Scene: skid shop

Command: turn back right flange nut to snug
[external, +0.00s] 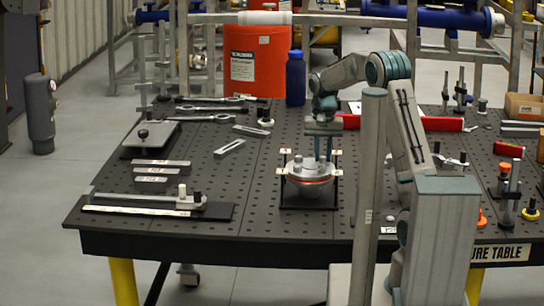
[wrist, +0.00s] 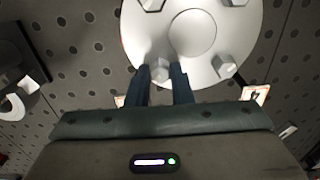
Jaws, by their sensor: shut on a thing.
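The round silver flange (external: 308,177) sits in a dark stand on the table, and its pale face (wrist: 193,35) fills the top of the wrist view. Several hex nuts stand around its raised centre. My gripper (external: 323,155) reaches down over the back right part of the flange. In the wrist view its two dark fingers (wrist: 164,78) are shut on a nut (wrist: 161,73), taken to be the back right flange nut, which shows between the tips. Another nut (wrist: 225,65) stands free to the right. The nut's seating underneath is hidden.
Small numbered tags stand at the stand's corners, one (wrist: 256,95) close to my gripper's right side. Wrenches (external: 210,109) lie farther back, and a red bar (external: 430,124) lies behind my arm.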

